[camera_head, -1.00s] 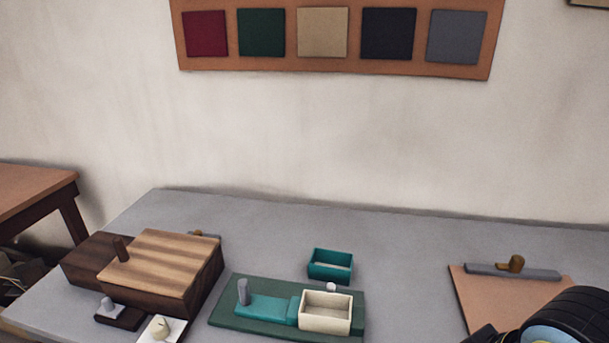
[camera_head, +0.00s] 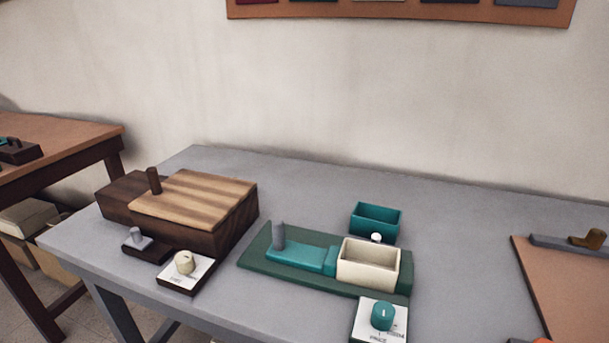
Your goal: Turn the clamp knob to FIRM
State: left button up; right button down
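Two dial knobs show, and I cannot tell from their labels which is the clamp knob. A cream knob (camera_head: 184,262) sits on a white-faced plate (camera_head: 203,276) in front of the wooden box. A teal knob (camera_head: 382,315) sits on another white-faced plate (camera_head: 364,334) at the bottom edge, in front of the green fixture. The small lettering around both is too blurred to read surely, so their settings are unclear.
The wooden box (camera_head: 233,238) has a striped lid and a dark peg. A small grey-knobbed block (camera_head: 140,243) is beside it. The green fixture (camera_head: 268,262) carries a cream tray (camera_head: 368,281). A teal bin (camera_head: 375,230) stands behind. A brown board (camera_head: 562,285) lies right.

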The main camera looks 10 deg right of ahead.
aim_at(383, 312)
jog(key=i+l, duration=0.1)
jog(key=l, duration=0.7)
jog(key=i+l, duration=0.15)
jog(key=l, duration=0.25)
